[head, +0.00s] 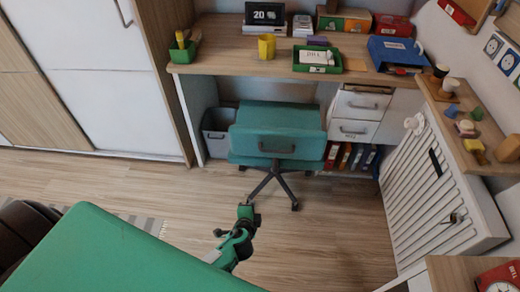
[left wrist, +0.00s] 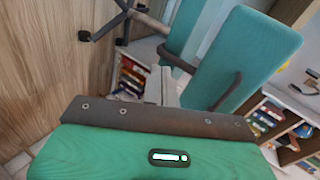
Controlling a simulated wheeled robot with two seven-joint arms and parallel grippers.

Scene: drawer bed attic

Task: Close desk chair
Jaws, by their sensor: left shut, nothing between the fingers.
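The teal desk chair (head: 260,150) stands at the opening under the desk (head: 225,62), with its backrest towards me and a dark handle bar across it. Its dark star base rests on the wood floor. My right gripper is not in view.
A grey bin (head: 216,140) stands left of the chair, and white drawers (head: 358,105) with binders below stand right. A white radiator (head: 440,200) lines the right wall. The desk holds a green tray (head: 335,67) and a yellow cup (head: 266,46). Floor before the chair is clear.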

